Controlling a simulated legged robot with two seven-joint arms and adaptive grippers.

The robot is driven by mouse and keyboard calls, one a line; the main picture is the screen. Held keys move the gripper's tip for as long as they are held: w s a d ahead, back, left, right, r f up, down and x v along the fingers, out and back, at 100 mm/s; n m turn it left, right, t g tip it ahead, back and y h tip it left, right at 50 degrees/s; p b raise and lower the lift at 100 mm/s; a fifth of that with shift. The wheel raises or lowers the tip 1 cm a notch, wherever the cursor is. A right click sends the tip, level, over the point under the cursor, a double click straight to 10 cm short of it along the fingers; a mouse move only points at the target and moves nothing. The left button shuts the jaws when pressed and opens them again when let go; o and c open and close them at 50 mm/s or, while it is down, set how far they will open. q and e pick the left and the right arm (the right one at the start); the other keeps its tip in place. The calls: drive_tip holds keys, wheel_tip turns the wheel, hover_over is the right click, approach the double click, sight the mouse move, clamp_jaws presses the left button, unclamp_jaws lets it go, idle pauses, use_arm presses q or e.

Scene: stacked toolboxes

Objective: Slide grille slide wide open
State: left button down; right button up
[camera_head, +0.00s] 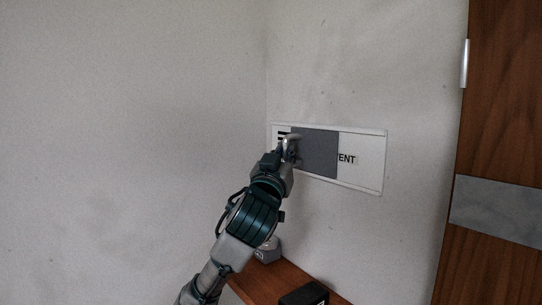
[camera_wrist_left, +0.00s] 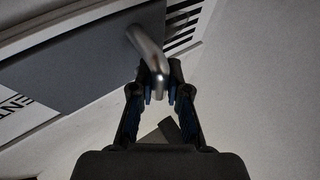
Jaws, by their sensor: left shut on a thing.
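The grille slide is a grey panel (camera_head: 318,152) in a white wall frame (camera_head: 362,172). It stands towards the left part of the frame, with the letters "ENT" on the white plate to its right. A few dark grille slots show left of the panel in the head view and at the top of the left wrist view (camera_wrist_left: 183,22). A bent metal handle (camera_wrist_left: 148,45) sticks out from the panel. My left gripper (camera_head: 290,152) is at the panel's left end. In the left wrist view its fingers (camera_wrist_left: 160,85) are shut on the handle's end. My right gripper is not in view.
A brown wooden shelf (camera_head: 262,284) lies below, with a grey object (camera_head: 268,250) and a black box (camera_head: 304,295) on it. A wooden door (camera_head: 508,120) with a grey metal plate stands at the right. The wall left of the frame is bare.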

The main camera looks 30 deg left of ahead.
sight(313, 141)
use_arm(q)
drive_tip(key=s+d, duration=0.1)
drive_tip(key=d, duration=0.1)
drive_tip(key=s+d, duration=0.1)
drive_tip(key=d, duration=0.1)
drive_tip(key=s+d, duration=0.1)
drive_tip(key=d, duration=0.1)
drive_tip(key=shift+d+r+b, duration=0.3)
drive_tip(key=shift+d+b, duration=0.05)
drive_tip(key=shift+b, duration=0.05)
drive_tip(key=c, duration=1.1)
unclamp_jaws()
drive_tip(key=a, duration=0.2)
drive_tip(key=w, duration=0.1)
drive_tip(key=shift+a+f, duration=0.25)
drive_tip(key=shift+a, duration=0.15)
drive_tip(key=shift+c, duration=0.2)
drive_tip(key=shift+s+d+r, duration=0.1)
drive_tip(key=shift+s+d, duration=0.05)
drive_tip(key=shift+d, duration=0.8)
drive_tip(key=shift+s+d, duration=0.15)
drive_tip(key=shift+d, duration=0.1)
drive_tip(key=v, duration=1.1)
drive_tip(key=shift+s, duration=0.2)
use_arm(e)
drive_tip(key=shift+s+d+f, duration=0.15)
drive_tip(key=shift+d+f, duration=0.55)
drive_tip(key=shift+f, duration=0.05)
